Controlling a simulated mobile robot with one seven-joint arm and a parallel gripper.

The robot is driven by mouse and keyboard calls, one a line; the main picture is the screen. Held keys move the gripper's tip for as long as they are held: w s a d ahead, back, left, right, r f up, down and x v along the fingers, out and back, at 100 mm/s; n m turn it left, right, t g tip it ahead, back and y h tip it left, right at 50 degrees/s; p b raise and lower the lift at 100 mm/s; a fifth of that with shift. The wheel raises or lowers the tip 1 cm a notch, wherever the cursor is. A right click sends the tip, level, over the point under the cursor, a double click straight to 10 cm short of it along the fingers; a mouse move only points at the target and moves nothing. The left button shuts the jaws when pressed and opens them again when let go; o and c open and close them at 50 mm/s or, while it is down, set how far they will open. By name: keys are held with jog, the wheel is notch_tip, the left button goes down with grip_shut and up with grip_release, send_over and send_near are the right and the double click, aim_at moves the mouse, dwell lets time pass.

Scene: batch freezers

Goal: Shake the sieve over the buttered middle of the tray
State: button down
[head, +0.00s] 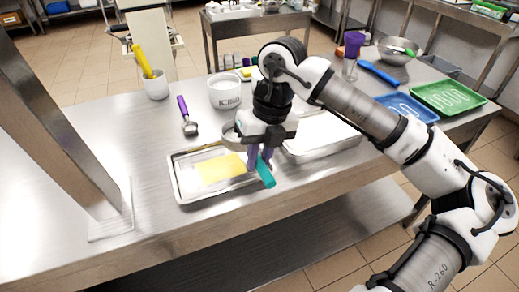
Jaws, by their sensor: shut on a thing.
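My gripper (260,165) is shut on the teal handle (266,174) of the sieve, at the right end of a shallow metal tray. The sieve's grey round rim (231,136) shows just left of my gripper, toward the tray's back right; most of the sieve is hidden behind the gripper. The tray (178,183) lies on the steel table near its front edge. A yellow buttered patch (218,169) covers its middle. The gripper is above the tray's right side; its exact height is hard to tell. No falling powder is visible.
A second metal tray (335,146) lies to the right. Blue (408,109) and green (447,97) trays lie right. A steel post (60,110) rises at left.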

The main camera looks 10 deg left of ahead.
jog(key=shift+f, duration=0.6)
